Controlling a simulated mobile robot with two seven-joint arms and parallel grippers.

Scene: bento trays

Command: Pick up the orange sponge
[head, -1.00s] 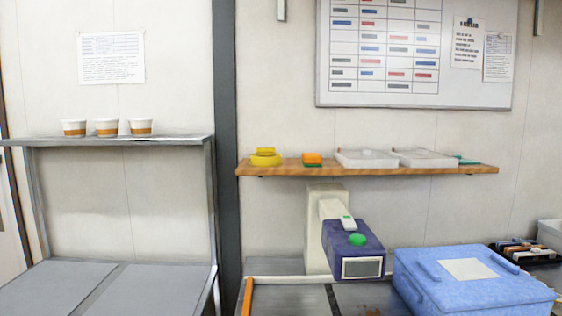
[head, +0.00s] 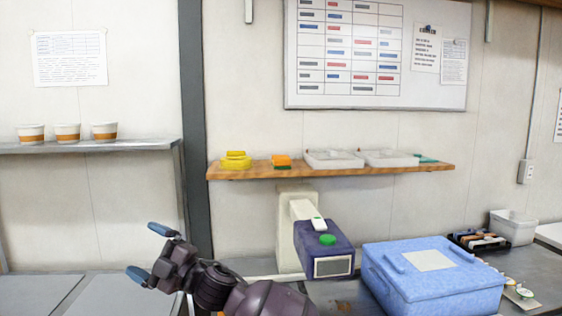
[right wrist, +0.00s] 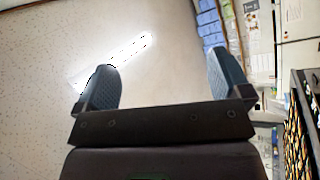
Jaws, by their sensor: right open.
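The orange sponge (head: 282,160), with a green underside, lies on the wooden wall shelf (head: 330,171), between a yellow item (head: 235,160) and clear-lidded trays (head: 333,159). My right gripper (head: 148,251) is open and empty, low and to the left of the shelf, well apart from the sponge. In the right wrist view, its two blue-grey fingers (right wrist: 164,85) are spread with nothing between them; the sponge does not show there. My left gripper is not in view.
Below the shelf stands a purple device (head: 324,243) with a green button. A blue lidded box (head: 433,274) sits on the counter to its right. Paper cups (head: 67,133) stand on a metal shelf at left. The wall in front of the wooden shelf is clear.

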